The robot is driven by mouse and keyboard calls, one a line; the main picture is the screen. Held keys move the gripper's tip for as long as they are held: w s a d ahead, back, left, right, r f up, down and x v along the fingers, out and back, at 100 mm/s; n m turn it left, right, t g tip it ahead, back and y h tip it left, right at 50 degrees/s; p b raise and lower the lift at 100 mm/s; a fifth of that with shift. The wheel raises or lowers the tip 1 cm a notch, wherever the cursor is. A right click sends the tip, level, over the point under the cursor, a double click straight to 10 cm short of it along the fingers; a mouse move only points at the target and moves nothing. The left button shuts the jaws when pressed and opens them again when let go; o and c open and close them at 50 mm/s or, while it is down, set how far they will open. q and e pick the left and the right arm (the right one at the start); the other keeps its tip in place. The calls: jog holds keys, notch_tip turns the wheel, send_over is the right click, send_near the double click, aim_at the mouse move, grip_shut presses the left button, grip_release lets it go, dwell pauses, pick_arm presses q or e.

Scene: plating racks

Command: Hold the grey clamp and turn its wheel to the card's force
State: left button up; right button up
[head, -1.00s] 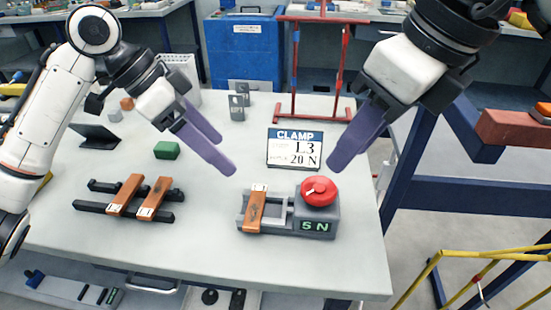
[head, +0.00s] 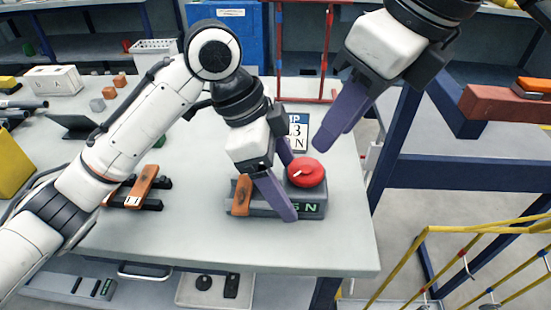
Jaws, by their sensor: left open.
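The grey clamp (head: 319,191) sits near the front right of the table, with a round red wheel (head: 306,170) on top. Its green display is partly covered by my left finger; an N shows. A brown part (head: 242,196) is at its left end. My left gripper (head: 288,190) is open over the clamp, its fingers just left of the wheel; I cannot tell whether they touch it. My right gripper (head: 325,145) hangs empty above and right of the wheel; its finger gap cannot be made out. The card (head: 299,132) stands behind, partly hidden by my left gripper.
Brown bars on a black rack (head: 145,186) lie left of the clamp, partly behind my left arm. A red frame (head: 328,50) and a blue box (head: 236,30) stand at the back. The table's right edge is close to the clamp.

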pick_arm(q)
jog(key=shift+x, duration=1.05)
jog(key=c, duration=1.7)
